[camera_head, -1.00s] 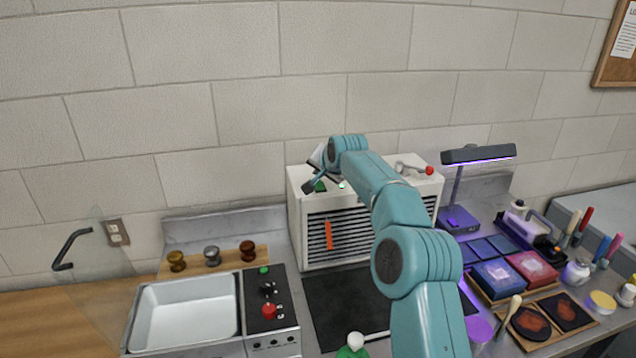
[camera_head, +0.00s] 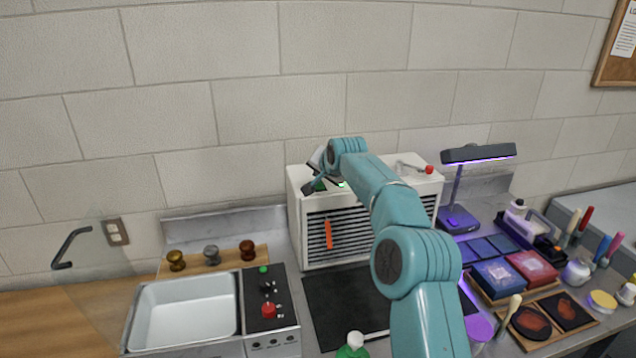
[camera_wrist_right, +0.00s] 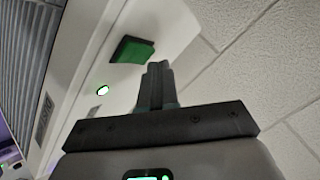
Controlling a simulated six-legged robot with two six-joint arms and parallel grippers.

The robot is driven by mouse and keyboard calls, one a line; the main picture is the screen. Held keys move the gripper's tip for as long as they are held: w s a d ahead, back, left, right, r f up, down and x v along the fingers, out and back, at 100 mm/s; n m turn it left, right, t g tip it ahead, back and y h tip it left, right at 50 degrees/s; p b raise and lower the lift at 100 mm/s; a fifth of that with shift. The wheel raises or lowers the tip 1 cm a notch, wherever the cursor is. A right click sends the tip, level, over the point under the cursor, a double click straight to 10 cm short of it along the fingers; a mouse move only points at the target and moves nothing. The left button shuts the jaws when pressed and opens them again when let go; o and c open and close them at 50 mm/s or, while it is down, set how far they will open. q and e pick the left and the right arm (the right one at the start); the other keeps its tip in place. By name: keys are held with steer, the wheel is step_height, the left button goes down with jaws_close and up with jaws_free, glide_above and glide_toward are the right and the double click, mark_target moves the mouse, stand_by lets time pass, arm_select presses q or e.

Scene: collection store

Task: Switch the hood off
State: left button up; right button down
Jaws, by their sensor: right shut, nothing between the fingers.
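The hood is a white box (camera_head: 296,222) with a louvred front and an orange strip, standing against the wall in the head view. On top of it is a green switch (camera_head: 319,185), also seen in the right wrist view (camera_wrist_right: 132,50). A small green lamp (camera_head: 341,185) beside it glows; it shows in the wrist view too (camera_wrist_right: 103,90). My right gripper (camera_head: 311,187) is over the hood's top left, fingers shut and empty. In the wrist view its fingertips (camera_wrist_right: 158,70) are right beside the switch; I cannot tell whether they touch. My left gripper is out of view.
A red-knobbed lever (camera_head: 428,170) is at the hood's right top. A white basin (camera_head: 185,312) and a panel with red and green knobs (camera_head: 269,311) stand left. A purple-lit lamp (camera_head: 478,154), boxes and brushes crowd the right.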

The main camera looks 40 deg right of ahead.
mark_target(321, 185)
steer(key=shift+f, duration=0.35)
stand_by(0.6)
steer(key=shift+r, duration=0.1)
steer(key=shift+s+r+p, duration=0.15)
steer(key=shift+r+p, duration=0.3)
steer(key=shift+r, duration=0.3)
step_height(321, 185, up, 3)
steer(key=shift+s+a+r+p, duration=0.1)
steer(key=shift+s+p, duration=0.05)
steer(key=shift+p, duration=1.05)
steer(key=shift+r+p, duration=0.35)
steer(key=shift+r, duration=0.5)
steer(key=shift+s, duration=0.1)
